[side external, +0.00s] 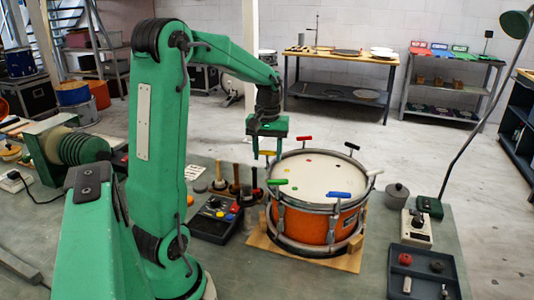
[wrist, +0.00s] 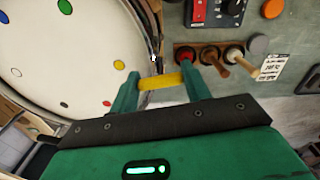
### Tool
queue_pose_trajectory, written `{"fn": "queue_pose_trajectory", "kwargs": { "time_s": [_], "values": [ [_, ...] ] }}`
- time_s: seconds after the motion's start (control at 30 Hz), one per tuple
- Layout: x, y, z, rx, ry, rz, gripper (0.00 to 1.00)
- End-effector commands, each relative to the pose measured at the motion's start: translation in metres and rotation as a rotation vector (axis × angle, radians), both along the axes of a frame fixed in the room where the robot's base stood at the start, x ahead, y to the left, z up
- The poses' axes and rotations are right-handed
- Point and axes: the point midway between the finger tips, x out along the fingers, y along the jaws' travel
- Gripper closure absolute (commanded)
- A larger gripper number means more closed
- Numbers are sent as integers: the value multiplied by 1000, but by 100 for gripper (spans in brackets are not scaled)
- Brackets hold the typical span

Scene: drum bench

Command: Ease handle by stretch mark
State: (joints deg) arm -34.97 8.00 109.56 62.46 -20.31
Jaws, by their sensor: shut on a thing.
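The orange drum (side external: 320,221) stands on a wooden board, with coloured handles around its rim. My gripper (wrist: 160,83) is shut on the yellow handle (wrist: 161,82), one green finger at each end of the bar. In the side external view the yellow handle (side external: 267,153) is at the rim's left, partly behind the fingers. The red handle (side external: 304,139), black handle (side external: 352,146), white handle (side external: 375,172), blue handle (side external: 339,195) and green handle (side external: 277,182) stand around the rim. Coloured dots mark the drumhead (wrist: 40,60), including a yellow dot (wrist: 119,64) near the yellow handle.
A control box with coloured buttons (side external: 217,215) and several upright wooden-handled tools (wrist: 210,56) stand close left of the drum. A grey pot (side external: 397,196), a white device (side external: 416,230) and a dark tray (side external: 421,275) lie to its right.

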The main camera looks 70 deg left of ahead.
Motion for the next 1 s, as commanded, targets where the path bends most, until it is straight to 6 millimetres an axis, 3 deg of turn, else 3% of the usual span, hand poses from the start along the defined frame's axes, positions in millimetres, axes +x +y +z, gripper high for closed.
{"fn": "queue_pose_trajectory", "kwargs": {
  "time_s": [0.23,0.27,0.33,0.37,0.77,1.0],
  "values": [
    [0,0,1,1,-2,-1,76],
    [0,0,1,1,-2,-2,47],
    [0,0,1,1,-2,-2,33],
    [0,0,1,1,-2,-2,31],
    [0,0,4,0,-1,-3,31],
    [1,0,25,3,-3,-3,31]
  ]
}}
